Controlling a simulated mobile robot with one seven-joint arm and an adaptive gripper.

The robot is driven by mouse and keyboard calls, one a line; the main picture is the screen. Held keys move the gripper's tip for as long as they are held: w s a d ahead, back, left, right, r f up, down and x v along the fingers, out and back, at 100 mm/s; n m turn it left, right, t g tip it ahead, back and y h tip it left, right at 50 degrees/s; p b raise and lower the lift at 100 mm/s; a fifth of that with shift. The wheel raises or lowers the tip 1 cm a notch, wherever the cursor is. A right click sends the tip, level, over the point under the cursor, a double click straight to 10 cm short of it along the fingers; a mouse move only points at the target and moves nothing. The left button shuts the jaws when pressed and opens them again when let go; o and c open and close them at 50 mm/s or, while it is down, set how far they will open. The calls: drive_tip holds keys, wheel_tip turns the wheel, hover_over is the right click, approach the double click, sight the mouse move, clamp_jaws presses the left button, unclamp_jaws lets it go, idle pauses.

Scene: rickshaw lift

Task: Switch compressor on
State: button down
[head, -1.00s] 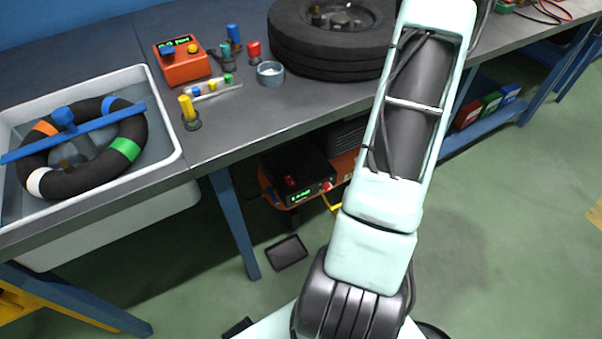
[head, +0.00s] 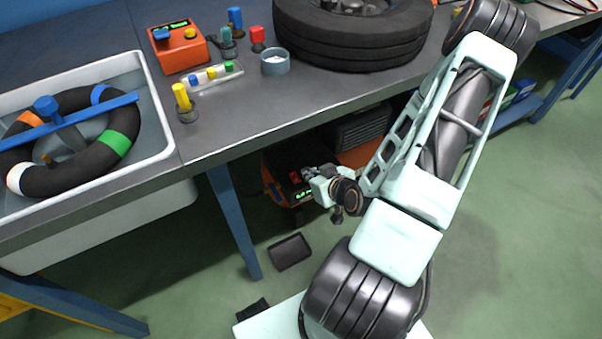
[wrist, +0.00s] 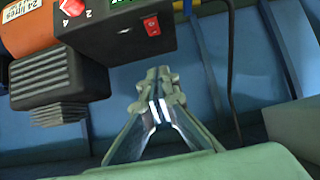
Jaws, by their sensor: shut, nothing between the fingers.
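The compressor has a black control box (wrist: 125,42) and an orange tank (wrist: 28,28), and stands under the bench. In the head view its red switch (head: 294,177) and a lit green display (head: 304,194) show, partly covered by my gripper (head: 312,174). In the wrist view the red rocker switch (wrist: 152,25) is on the box's face. My gripper (wrist: 158,76) is shut and empty, its fingertips just below the switch in the picture and seemingly apart from it. I cannot tell the switch's position. A red knob (wrist: 74,7) sits left of the switch.
Above is the grey bench (head: 240,125) with a tyre (head: 350,45), an orange box (head: 180,48) and a white tub (head: 165,150). A blue bench leg (head: 235,222) stands left of the compressor. A black cable (wrist: 232,70) hangs at right in the wrist view.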

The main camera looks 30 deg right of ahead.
drive_tip(key=b, duration=0.2)
hover_over(293, 175)
drive_tip(key=s, duration=0.2)
wheel_tip(293, 175, down, 6)
drive_tip(key=shift+f, duration=0.25)
wheel_tip(293, 175, down, 2)
drive_tip(key=shift+d+f+b, duration=0.1)
drive_tip(key=shift+b, duration=0.4)
drive_tip(key=shift+w+f, duration=0.15)
drive_tip(key=shift+f, duration=0.35)
drive_tip(key=shift+w, duration=0.1)
drive_tip(key=shift+f+g, duration=0.2)
drive_tip(key=shift+g, duration=0.1)
drive_tip(key=shift+w, duration=0.1)
drive_tip(key=shift+w+r, duration=0.2)
drive_tip(key=shift+w, duration=0.5)
